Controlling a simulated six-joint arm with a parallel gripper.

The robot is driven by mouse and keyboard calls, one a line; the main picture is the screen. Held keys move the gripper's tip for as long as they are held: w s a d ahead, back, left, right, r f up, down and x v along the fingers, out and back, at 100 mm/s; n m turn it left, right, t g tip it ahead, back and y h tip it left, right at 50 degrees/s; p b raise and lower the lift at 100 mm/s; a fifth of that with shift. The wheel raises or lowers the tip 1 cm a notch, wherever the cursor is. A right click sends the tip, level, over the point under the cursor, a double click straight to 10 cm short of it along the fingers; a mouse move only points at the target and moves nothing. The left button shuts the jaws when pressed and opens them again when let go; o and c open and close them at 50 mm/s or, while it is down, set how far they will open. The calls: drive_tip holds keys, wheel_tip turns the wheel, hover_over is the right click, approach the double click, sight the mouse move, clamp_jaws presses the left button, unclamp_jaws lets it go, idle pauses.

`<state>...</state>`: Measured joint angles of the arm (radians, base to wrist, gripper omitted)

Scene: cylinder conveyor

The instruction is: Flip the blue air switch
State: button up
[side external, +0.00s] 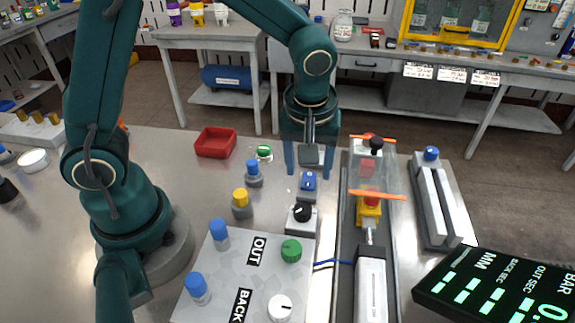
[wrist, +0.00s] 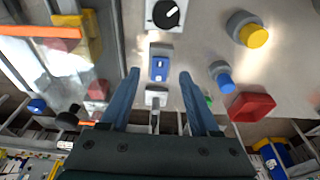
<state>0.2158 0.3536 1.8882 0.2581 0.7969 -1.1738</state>
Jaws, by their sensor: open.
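The blue air switch (side external: 308,182) is a small blue rocker with a white mark on a grey base, on the bench between the black knob and my gripper. In the wrist view the blue switch (wrist: 159,66) lies just beyond the fingertips, roughly centred between them. My gripper (side external: 308,170) points down over the bench with its two blue fingers apart, one on each side of the switch in the side view. In the wrist view my gripper (wrist: 159,73) is open and empty. I cannot tell whether the fingers touch the switch base.
A black knob (side external: 301,213) stands just in front of the switch. A clear-guarded cylinder with orange bars (side external: 377,195) is close on the right. Blue and yellow buttons (side external: 240,200) and a red tray (side external: 215,142) are to the left. A panel (side external: 225,277) with knobs lies in front.

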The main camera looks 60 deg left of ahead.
drive_tip(key=shift+s+d+r, duration=0.1)
drive_tip(key=shift+r, duration=0.25)
